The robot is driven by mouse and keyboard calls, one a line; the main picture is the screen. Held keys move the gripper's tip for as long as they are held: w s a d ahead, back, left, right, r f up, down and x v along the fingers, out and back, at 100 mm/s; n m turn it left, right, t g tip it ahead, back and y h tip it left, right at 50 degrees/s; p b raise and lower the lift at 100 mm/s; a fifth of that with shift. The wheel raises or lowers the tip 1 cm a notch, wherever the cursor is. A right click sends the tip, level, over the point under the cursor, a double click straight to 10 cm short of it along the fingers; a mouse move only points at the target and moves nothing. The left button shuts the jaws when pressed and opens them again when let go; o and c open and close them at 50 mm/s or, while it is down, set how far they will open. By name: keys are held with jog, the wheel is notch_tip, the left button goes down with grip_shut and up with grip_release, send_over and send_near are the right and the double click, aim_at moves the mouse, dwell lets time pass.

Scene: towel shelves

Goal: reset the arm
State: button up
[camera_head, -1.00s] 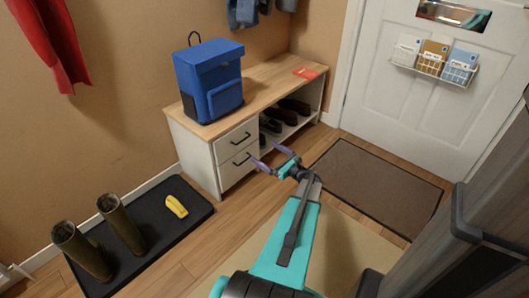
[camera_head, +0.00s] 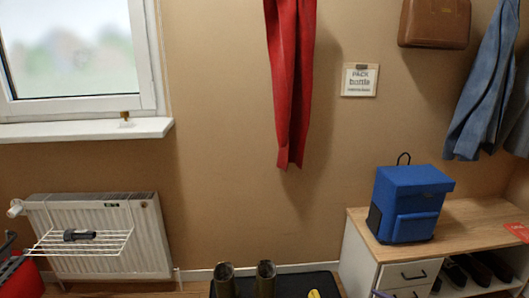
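Only what looks like a purple fingertip of my gripper (camera_head: 381,294) shows at the bottom edge, in front of the bench drawers. The rest of my arm and gripper is below the picture, so I cannot see whether the gripper is open or shut, or whether it holds anything.
A blue backpack (camera_head: 411,204) stands on the wooden bench (camera_head: 470,218) at right. Boots (camera_head: 225,281) and a yellow thing (camera_head: 314,294) are on a black tray (camera_head: 290,284). A radiator (camera_head: 150,235) with a wire rack (camera_head: 115,243) is at left. Red cloth (camera_head: 291,80) hangs mid-wall.

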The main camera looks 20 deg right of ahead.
jog(key=s+a+f+n+g+y+p, duration=0.15)
jog(key=a+n+g+p, duration=0.45)
jog(key=a, duration=1)
jog(key=s+a+f+n+g+y+p, duration=0.1)
jog(key=s+a+n+g+y+p, duration=0.35)
jog(key=a, duration=1.15)
jog(key=s+a+r+n+g+h+p, duration=0.3)
jog(key=s+a+n+g+h+p, duration=0.1)
jog(key=s+n, duration=0.4)
jog(key=s+a+r+n+g+h+p, duration=0.3)
jog(key=s+a+n+h, duration=0.3)
jog(key=s+n, duration=0.3)
jog(key=shift+s+a+r+n+g+p, duration=0.15)
jog(key=shift+a+n+g+p, duration=0.25)
jog(key=shift+n+g+p, duration=0.6)
